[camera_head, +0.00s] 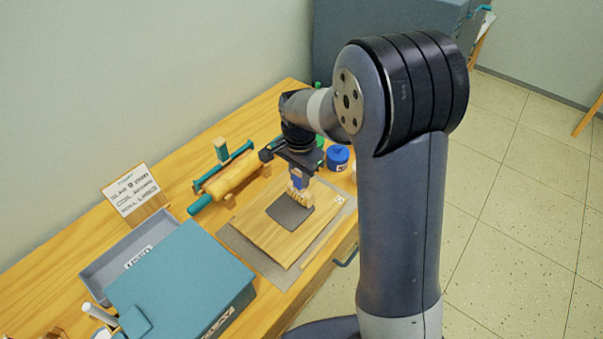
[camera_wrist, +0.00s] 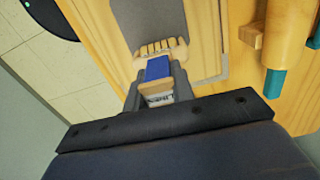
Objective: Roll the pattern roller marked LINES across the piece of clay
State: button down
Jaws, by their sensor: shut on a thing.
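The clay (camera_head: 290,213) is a flat dark grey slab lying on a wooden board (camera_head: 262,228). It also shows at the top of the wrist view (camera_wrist: 148,18). My gripper (camera_head: 298,180) is above the far right edge of the clay, pointing down. It is shut on the pattern roller (camera_head: 299,194), which has a blue middle and a pale ridged wooden drum. In the wrist view the ridged drum (camera_wrist: 160,47) is at the clay's edge; I cannot tell whether it touches.
A wooden rolling pin (camera_head: 233,178) with teal handles lies on a rack left of the board. A grey tray marked USED (camera_head: 118,262) and a teal CLAY box (camera_head: 185,280) stand nearer. A blue jar (camera_head: 338,157) is behind the board. A sign (camera_head: 131,190) stands at the left.

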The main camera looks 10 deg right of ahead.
jog(key=shift+s+a+f, duration=0.25)
jog(key=shift+s+a, duration=0.05)
jog(key=shift+s, duration=0.2)
jog(key=shift+s+a, duration=0.5)
jog(key=shift+a, duration=0.05)
jog(key=shift+s+a, duration=0.1)
jog(key=shift+s+a+r, duration=0.15)
jog(key=shift+s+a, duration=0.25)
jog(key=shift+a, duration=0.05)
jog(key=shift+s+a, duration=0.1)
jog(key=shift+s+a+r, duration=0.2)
jog(key=shift+s+a, duration=0.2)
jog(key=shift+a, duration=0.15)
